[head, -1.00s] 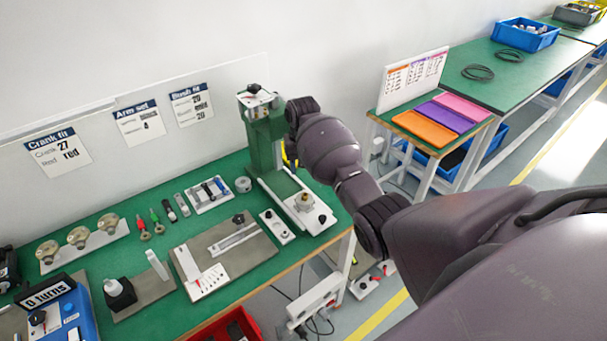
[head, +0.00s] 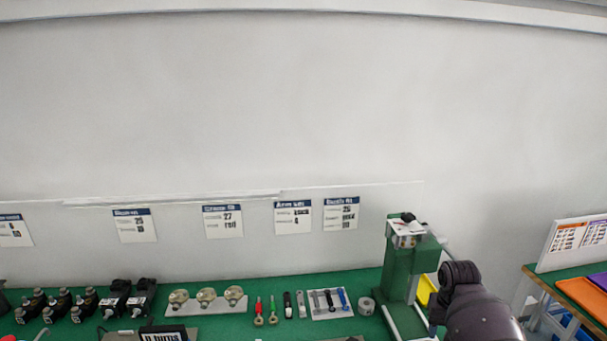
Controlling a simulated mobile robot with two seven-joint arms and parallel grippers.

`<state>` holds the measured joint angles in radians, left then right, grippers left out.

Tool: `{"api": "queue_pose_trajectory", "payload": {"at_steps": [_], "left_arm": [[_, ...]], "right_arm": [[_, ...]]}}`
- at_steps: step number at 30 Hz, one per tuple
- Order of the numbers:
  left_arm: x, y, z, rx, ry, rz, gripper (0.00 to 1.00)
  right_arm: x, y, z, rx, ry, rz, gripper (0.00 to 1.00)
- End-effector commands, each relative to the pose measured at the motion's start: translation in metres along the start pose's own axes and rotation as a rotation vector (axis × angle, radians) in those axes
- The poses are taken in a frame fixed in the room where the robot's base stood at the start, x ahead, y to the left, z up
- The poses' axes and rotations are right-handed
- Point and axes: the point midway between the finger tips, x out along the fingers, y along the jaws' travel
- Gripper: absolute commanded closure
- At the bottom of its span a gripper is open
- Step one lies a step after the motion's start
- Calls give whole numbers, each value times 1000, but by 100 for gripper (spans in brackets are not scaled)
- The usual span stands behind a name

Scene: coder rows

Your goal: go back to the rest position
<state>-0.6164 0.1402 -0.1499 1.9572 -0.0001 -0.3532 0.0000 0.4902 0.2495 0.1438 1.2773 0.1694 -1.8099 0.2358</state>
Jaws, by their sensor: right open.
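My right gripper (head: 438,312) is at the lower right of the head view, beside the green press (head: 400,262). My dark arm comes up from the bottom edge, and its rounded wrist stands just right of the press. The fingers hardly show against the wrist and the press, and I see nothing held in them. Whether the gripper touches the press I cannot tell. My left gripper and left arm are not in view.
The green bench (head: 265,288) carries a white rack of round brass-coloured parts (head: 207,299), small tools, a grey ring (head: 366,306) and several black devices (head: 60,303). A yellow object (head: 427,289) is behind the press. A side table with an orange mat (head: 583,296) stands at right.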

Motion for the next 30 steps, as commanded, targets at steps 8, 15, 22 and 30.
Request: {"api": "queue_pose_trajectory", "payload": {"at_steps": [8, 15, 22, 30], "left_arm": [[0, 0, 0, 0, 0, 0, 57], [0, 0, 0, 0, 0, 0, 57], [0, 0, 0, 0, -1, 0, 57], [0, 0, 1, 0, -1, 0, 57]], "right_arm": [[43, 17, 88, -101, 90, 40, 51], [53, 24, 170, -186, 167, 48, 51], [40, 27, 251, -254, 243, 38, 51], [14, 29, 310, -292, 305, 23, 51]]}}
